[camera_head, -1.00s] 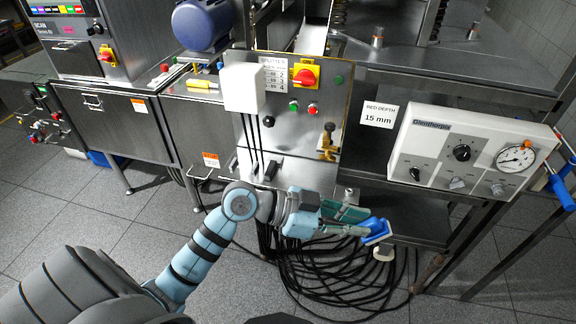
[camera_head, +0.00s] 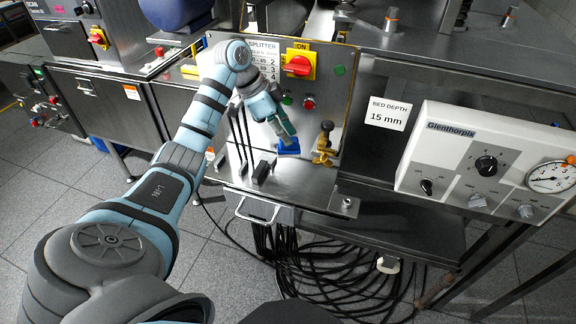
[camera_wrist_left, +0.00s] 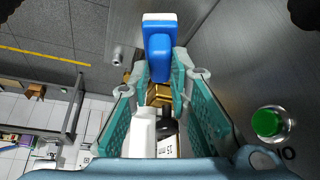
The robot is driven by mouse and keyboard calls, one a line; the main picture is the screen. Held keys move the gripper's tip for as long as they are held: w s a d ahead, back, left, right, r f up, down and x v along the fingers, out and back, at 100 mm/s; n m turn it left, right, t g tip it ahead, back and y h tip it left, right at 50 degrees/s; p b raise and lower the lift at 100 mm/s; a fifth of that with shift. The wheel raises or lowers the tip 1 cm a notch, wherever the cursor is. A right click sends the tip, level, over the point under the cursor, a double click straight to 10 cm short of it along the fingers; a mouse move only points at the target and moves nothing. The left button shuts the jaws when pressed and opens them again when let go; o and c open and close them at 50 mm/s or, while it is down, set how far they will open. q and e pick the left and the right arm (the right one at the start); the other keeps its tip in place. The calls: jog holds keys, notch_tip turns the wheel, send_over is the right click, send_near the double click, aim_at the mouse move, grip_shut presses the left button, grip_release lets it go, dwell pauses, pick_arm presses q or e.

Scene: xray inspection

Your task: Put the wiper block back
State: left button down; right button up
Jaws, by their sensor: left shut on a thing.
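The wiper block (camera_head: 289,148) is blue, and the left wrist view shows a white layer at its far end (camera_wrist_left: 160,18). My left gripper (camera_head: 284,130) is shut on it, with the block between the green finger pads. In the head view the gripper points downward in front of the splitter panel (camera_head: 330,108), below its red knob. The block is above or at the steel ledge (camera_head: 305,182); I cannot tell whether it touches. My right gripper is not in view.
A brass fitting (camera_head: 324,145) stands close to the right of the block. Black upright levers (camera_head: 262,170) stand to its left. Green (camera_head: 287,100) and red (camera_head: 308,103) buttons are just above. Black cables (camera_head: 310,265) hang below the ledge. A white control box (camera_head: 487,165) is at right.

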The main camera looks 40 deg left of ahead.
pick_arm(q)
jog(key=f, duration=1)
jog(key=shift+w+f+b, duration=0.15)
jog(key=shift+w+b, duration=0.05)
jog(key=shift+b, duration=0.1)
jog(key=shift+s, duration=0.1)
jog(key=c, duration=1.5)
grip_release()
jog(key=p+v, duration=0.1)
jog(key=v, duration=1.1)
